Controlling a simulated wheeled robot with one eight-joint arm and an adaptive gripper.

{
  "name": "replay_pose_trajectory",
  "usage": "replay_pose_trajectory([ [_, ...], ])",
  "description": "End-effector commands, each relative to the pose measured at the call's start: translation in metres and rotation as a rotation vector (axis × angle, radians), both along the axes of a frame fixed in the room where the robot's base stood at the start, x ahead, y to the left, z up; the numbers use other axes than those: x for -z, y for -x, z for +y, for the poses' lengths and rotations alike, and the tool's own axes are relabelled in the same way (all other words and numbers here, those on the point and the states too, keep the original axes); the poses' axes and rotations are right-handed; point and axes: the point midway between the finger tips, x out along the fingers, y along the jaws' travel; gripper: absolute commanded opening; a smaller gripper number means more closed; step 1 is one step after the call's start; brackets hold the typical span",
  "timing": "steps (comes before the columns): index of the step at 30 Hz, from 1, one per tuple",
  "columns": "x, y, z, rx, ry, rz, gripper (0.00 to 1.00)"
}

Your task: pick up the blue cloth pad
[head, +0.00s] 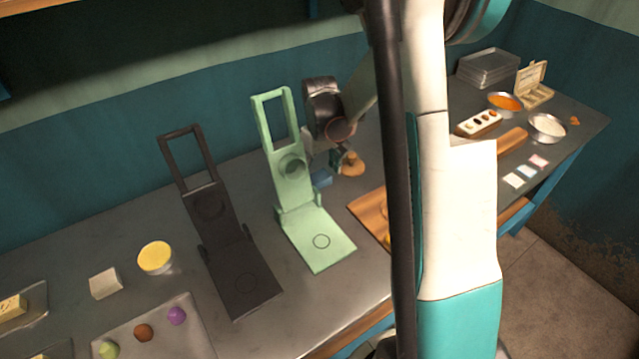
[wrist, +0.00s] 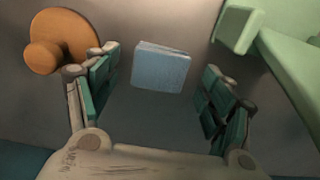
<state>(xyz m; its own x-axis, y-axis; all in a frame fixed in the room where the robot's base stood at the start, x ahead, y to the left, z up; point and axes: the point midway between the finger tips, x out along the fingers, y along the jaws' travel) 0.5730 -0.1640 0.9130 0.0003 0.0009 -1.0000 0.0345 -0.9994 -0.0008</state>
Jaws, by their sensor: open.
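The blue cloth pad (wrist: 161,68) lies flat on the grey table. In the wrist view it is a small light-blue square, ahead of and between my fingers. My gripper (wrist: 156,92) is open, with nothing between its teal finger pads. In the head view the pad (head: 321,178) shows just right of the green stand, partly hidden. My gripper (head: 337,160) is just to its right there, low over the table. I cannot tell its exact height above the pad.
An orange-brown knobbed object (wrist: 62,42) sits close by my left finger in the wrist view. The green stand (wrist: 285,45) is close on the right. A black stand (head: 222,230) and a wooden board (head: 371,213) are also on the table.

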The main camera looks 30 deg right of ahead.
Motion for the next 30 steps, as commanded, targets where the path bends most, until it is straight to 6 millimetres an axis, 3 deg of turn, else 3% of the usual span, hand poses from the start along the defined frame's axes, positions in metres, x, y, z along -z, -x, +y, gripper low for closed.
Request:
replay_pose_trajectory([
  [8, 0.006, 0.000, 0.000, 0.000, 0.000, -0.001, 0.75],
  [14, 0.006, 0.000, 0.000, 0.000, 0.000, -0.001, 0.30],
  [15, 0.006, 0.000, 0.000, 0.000, 0.000, -0.001, 0.28],
  [25, 0.005, 0.000, 0.000, 0.000, 0.000, 0.000, 0.28],
  [30, -0.005, 0.000, 0.000, 0.000, 0.000, 0.000, 0.28],
])
